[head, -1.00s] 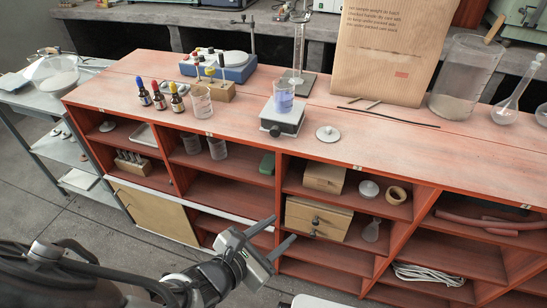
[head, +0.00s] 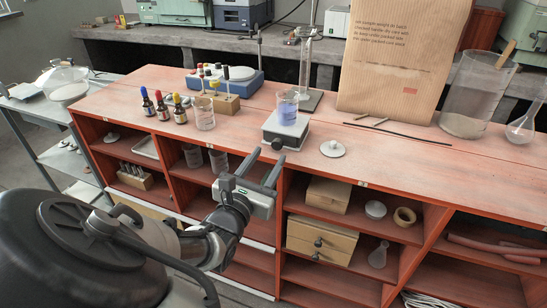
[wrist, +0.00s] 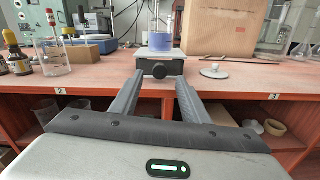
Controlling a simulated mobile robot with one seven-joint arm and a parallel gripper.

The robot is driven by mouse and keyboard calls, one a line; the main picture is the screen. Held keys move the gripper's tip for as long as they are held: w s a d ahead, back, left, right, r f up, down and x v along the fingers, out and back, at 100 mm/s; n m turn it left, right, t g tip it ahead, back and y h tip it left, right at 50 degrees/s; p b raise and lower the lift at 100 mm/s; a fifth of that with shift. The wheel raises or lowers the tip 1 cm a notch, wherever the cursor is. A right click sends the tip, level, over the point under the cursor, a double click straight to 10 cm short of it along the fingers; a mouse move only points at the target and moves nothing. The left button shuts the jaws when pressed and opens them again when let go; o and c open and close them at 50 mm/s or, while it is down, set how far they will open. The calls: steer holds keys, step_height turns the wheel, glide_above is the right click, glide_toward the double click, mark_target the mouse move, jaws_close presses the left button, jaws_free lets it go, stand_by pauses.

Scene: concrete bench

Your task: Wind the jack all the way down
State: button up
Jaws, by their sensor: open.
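The jack (head: 285,131) is a small white platform with a dark knob on its front, standing near the front edge of the red bench top. The knob (head: 277,143) faces me. In the wrist view the jack (wrist: 160,62) is straight ahead, with its knob (wrist: 158,72) framed between my fingers. A beaker of blue liquid (head: 287,108) stands on the jack. My gripper (head: 265,165) is open and empty, in front of and slightly below the jack, apart from the knob. It also shows in the wrist view (wrist: 157,90).
A white lid (head: 333,149) lies right of the jack. An empty beaker (head: 204,113) and dropper bottles (head: 163,107) stand to the left. A stand with a cylinder (head: 307,98) and a large paper bag (head: 405,60) are behind. A dark rod (head: 398,133) lies to the right.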

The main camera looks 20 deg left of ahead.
mark_target(276, 145)
steer(key=w, duration=0.2)
steer(key=w+b, duration=0.1)
steer(key=w, duration=0.1)
steer(key=shift+w+d+b, duration=0.2)
steer(key=shift+w+b, duration=0.1)
steer(key=shift+w, duration=0.1)
steer(key=c, duration=1.1)
